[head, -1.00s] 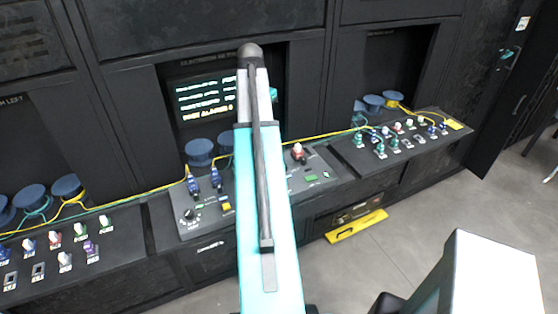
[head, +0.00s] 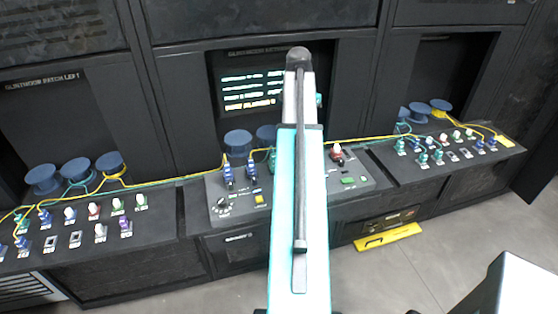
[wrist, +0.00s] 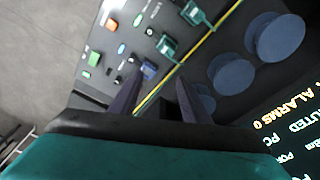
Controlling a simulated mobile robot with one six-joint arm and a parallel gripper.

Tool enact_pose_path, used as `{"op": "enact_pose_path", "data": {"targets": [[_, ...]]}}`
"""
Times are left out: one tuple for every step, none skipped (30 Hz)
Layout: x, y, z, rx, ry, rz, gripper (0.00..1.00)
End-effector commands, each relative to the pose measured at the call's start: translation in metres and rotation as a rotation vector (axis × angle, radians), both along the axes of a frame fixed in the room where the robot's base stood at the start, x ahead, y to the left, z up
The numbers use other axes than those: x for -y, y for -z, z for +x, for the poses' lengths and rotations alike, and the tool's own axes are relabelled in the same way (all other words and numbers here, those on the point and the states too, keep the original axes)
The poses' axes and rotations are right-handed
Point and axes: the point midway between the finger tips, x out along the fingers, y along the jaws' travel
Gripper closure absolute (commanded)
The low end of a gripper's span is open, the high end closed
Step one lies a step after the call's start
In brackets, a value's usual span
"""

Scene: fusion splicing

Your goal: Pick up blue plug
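In the wrist view my gripper (wrist: 157,84) is open, with its two dark fingers apart. A blue plug (wrist: 149,70) stands on the panel beyond the fingertips and appears close to the left finger. I cannot tell the exact distance, and nothing is seen held. In the head view my arm covers the middle, and the fingers are hidden. Two blue plugs, one here (head: 228,176) and one beside it (head: 251,168), stand upright on the left part of the centre console (head: 285,205). More blue plugs stand on the left panel (head: 44,216) and the right panel (head: 479,146).
Teal plugs (wrist: 166,46) and a yellow cable (wrist: 200,45) lie close to the blue plug in the wrist view. Blue spools (wrist: 233,74) stand behind. A lit screen (head: 250,91) is set in the centre recess. A yellow object (head: 388,237) sits below the console.

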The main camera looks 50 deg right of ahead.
Motion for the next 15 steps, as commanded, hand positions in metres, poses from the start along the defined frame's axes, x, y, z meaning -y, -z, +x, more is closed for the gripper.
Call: {"op": "enact_pose_path", "data": {"targets": [[-0.001,0.000,0.000,0.002,0.019,0.002,0.56],[-0.001,0.000,0.000,0.002,0.033,0.004,0.56],[-0.002,0.000,-0.001,0.005,0.055,0.007,0.56],[-0.003,0.000,-0.001,0.006,0.074,0.009,0.56],[-0.004,0.000,-0.001,0.009,0.094,0.013,0.56],[-0.005,0.001,-0.001,0.012,0.124,0.017,0.56],[-0.006,0.001,-0.002,0.014,0.149,0.022,0.56],[-0.008,0.001,-0.002,0.017,0.175,0.027,0.56],[-0.010,0.001,-0.002,0.019,0.210,0.033,0.56],[-0.012,0.001,-0.002,0.022,0.237,0.039,0.56],[-0.014,0.000,-0.002,0.025,0.264,0.044,0.56],[-0.017,0.000,-0.001,0.027,0.301,0.051,0.56],[-0.019,0.000,-0.001,0.030,0.328,0.056,0.56],[-0.023,-0.001,0.002,0.031,0.351,0.061,0.56],[-0.027,-0.002,0.004,0.033,0.384,0.068,0.56]]}}
